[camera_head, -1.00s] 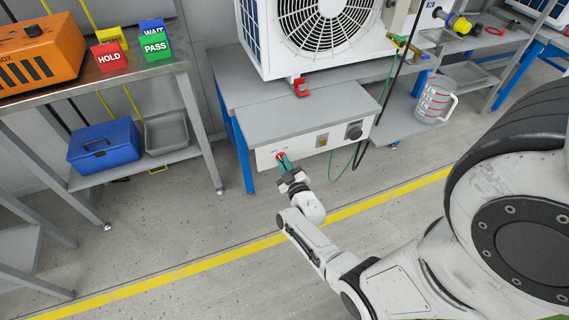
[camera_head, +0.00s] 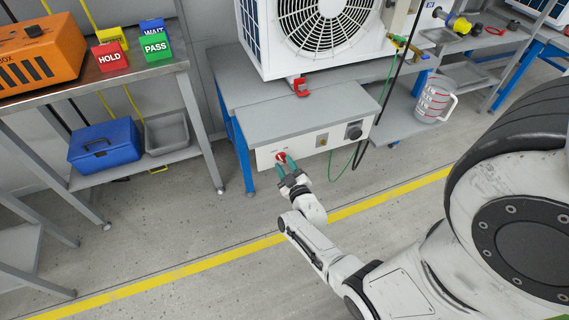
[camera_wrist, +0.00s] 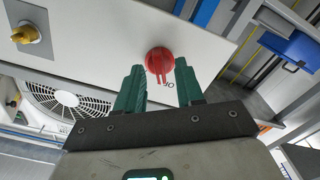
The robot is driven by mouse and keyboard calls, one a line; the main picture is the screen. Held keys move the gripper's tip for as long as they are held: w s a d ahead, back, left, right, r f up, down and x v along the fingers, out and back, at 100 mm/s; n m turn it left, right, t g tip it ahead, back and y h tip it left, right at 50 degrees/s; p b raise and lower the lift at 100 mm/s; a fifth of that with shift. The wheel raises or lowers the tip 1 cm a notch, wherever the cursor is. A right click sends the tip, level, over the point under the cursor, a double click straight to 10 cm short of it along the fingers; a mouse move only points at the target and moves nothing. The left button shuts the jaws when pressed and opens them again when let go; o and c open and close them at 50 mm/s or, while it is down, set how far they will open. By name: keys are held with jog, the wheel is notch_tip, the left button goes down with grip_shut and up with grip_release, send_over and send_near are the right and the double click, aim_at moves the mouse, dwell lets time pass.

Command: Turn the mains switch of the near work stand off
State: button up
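The mains switch (camera_head: 281,157) is a red rotary knob on the front panel (camera_head: 305,143) of the near work stand. In the wrist view the red knob (camera_wrist: 159,62) shows between and just beyond the fingertips, its handle pointing toward the bottom of the picture. Part of a label reading "OF" shows beside the handle's end. My gripper (camera_head: 286,165) is in front of the panel with its two green fingers spread. In the wrist view my gripper (camera_wrist: 160,75) is open, with a gap between each finger and the knob. Whether a fingertip touches the panel I cannot tell.
The panel also carries a brass fitting (camera_wrist: 26,33) and a black knob (camera_head: 354,130). A large fan unit (camera_head: 315,35) stands on the stand. A green cable and a black hose hang at its right. The floor in front is clear.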

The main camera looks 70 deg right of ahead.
jog(key=p+v, duration=0.2)
jog(key=v, duration=0.7)
jog(key=shift+s+a, duration=0.25)
jog(key=shift+w, duration=0.1)
jog(key=w+a+r+n+g+y+p, duration=0.1)
jog(key=w+a+r+n+y+p, duration=0.2)
jog(key=w+a+y, duration=0.4)
jog(key=w+a+r+n+g+y+p, duration=0.1)
jog(key=w+a+r+y+p, duration=0.1)
jog(key=a+r+y+p, duration=0.45)
jog(key=s+a+r+g+p, duration=0.2)
jog(key=s+a+r+g, duration=0.6)
jog(key=s+r, duration=0.5)
jog(key=shift+s+a+r+m+g, duration=0.3)
jog(key=shift+s+a+r, duration=0.1)
jog(key=shift+a, duration=0.7)
